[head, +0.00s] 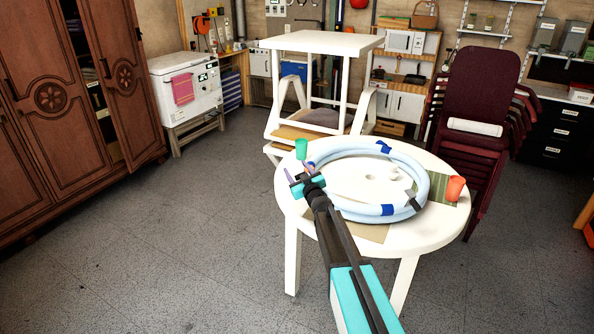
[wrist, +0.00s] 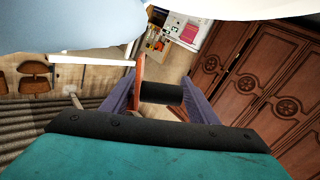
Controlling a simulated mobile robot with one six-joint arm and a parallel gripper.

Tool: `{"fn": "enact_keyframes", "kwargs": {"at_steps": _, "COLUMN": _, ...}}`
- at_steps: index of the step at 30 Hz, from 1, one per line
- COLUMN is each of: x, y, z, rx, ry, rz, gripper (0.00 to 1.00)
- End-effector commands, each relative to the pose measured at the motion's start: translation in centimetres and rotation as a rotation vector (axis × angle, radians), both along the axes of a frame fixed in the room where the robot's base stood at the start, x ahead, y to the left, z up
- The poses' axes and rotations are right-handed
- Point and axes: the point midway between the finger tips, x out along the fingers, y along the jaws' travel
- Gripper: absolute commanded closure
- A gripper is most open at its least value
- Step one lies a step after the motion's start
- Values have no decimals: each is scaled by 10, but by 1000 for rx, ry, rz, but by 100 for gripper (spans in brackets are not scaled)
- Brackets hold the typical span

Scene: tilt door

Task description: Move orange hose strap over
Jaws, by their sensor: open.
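A pale blue hose (head: 428,180) lies coiled on the round white table (head: 440,226), with blue straps (head: 388,209) around it. Its pale blue surface also fills the upper left of the wrist view (wrist: 80,25). My gripper (head: 300,179) is at the coil's left side, above the table's left edge. In the wrist view its purple fingers (wrist: 160,84) are apart. A thin orange piece (wrist: 138,82), seemingly the orange strap's end, and a short black cylinder (wrist: 161,93) show between them. I cannot tell if either finger touches them. The strap around the hose is mostly hidden.
A green cup (head: 301,148) stands close behind my gripper. An orange cup (head: 455,189) stands at the table's right on a green mat (head: 438,184). Stacked dark red chairs (head: 485,90) and a tall white table (head: 322,42) stand behind. The floor at left is clear.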

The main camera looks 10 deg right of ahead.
Motion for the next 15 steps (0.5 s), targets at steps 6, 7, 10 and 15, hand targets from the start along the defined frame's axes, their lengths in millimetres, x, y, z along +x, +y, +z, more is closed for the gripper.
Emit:
{"fn": "enact_keyframes", "kwargs": {"at_steps": 6, "x": 1, "y": 0, "z": 0, "rx": 0, "ry": 0, "rz": 0, "gripper": 46}}
{"fn": "enact_keyframes", "kwargs": {"at_steps": 7, "x": 1, "y": 0, "z": 0, "rx": 0, "ry": 0, "rz": -1, "gripper": 46}}
{"fn": "enact_keyframes", "kwargs": {"at_steps": 10, "x": 1, "y": 0, "z": 0, "rx": 0, "ry": 0, "rz": -1, "gripper": 46}}
{"fn": "enact_keyframes", "kwargs": {"at_steps": 15, "x": 1, "y": -2, "z": 0, "rx": -1, "ry": 0, "rz": -2, "gripper": 75}}
